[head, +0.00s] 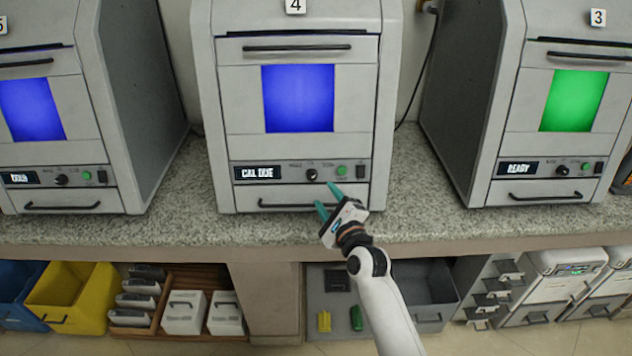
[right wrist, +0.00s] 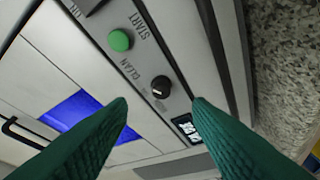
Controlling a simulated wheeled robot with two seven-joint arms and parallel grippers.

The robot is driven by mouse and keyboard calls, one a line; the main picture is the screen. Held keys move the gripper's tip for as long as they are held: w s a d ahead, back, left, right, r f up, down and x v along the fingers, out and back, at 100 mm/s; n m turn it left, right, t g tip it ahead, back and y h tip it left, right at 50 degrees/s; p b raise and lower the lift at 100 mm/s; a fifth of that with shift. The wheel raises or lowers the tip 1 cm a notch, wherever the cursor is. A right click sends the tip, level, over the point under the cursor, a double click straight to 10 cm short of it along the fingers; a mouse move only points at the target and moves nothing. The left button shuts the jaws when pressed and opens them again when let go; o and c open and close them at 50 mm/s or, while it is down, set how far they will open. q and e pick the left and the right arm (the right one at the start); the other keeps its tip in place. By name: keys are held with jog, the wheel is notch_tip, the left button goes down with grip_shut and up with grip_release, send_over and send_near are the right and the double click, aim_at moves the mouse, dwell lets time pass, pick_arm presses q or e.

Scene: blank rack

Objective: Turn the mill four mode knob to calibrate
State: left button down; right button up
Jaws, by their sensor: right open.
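Mill four (head: 296,96) stands in the middle of the counter in the head view, with a blue window and a display (head: 257,172) reading "CAL DUE". Its black mode knob (head: 311,175) sits on the control strip beside a green button (head: 342,171). In the right wrist view the knob (right wrist: 161,89) shows between the fingertips, with the green button (right wrist: 119,40) above left. My right gripper (head: 327,198) is open and empty, its green fingers in front of the lower panel, just below and right of the knob, apparently apart from it. My left gripper is not in view.
A mill with a blue window (head: 32,107) stands at left, and mill three (head: 573,102), with a green window and "READY" display, at right. The granite counter (head: 420,190) is bare between them. Below are a yellow bin (head: 75,290) and a grey bin (head: 432,290).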

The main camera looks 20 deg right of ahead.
aim_at(313, 177)
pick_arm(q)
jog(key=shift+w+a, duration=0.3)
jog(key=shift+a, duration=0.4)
pick_arm(e)
jog(key=w, duration=0.7)
jog(key=shift+w+a, duration=0.1)
jog(key=shift+a, duration=0.3)
jog(key=shift+c, duration=0.6)
